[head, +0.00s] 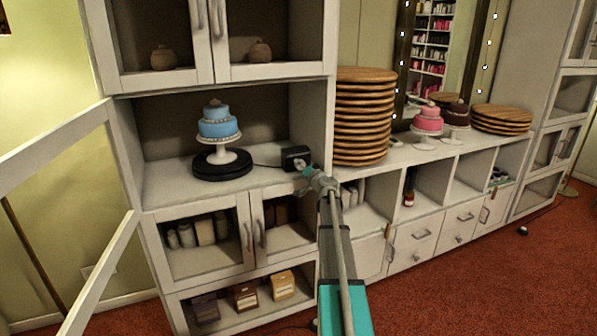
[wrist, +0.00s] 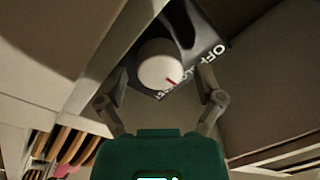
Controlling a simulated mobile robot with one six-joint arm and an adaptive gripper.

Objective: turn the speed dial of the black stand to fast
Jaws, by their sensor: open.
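The black stand (head: 222,177) is a round turntable in the open shelf bay of the white cabinet. A blue two-tier cake (head: 219,122) on a white pedestal stands on it. A cord leads right to a small black control box (head: 295,156). In the wrist view its white round speed dial (wrist: 158,60) has a red mark pointing to the lower right. The letters "OFF" show on the box; the lettering nearer the dial is partly hidden. My gripper (head: 308,173) is open at the box, its fingers (wrist: 163,77) spread on either side of the dial. I cannot tell whether they touch it.
A tall stack of wooden boards (head: 362,118) stands close right of my gripper. The cabinet's upright divider (head: 326,127) is beside the box. An open glass door (head: 52,150) swings out at left. Pink (head: 428,120) and brown (head: 456,114) cakes stand further right.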

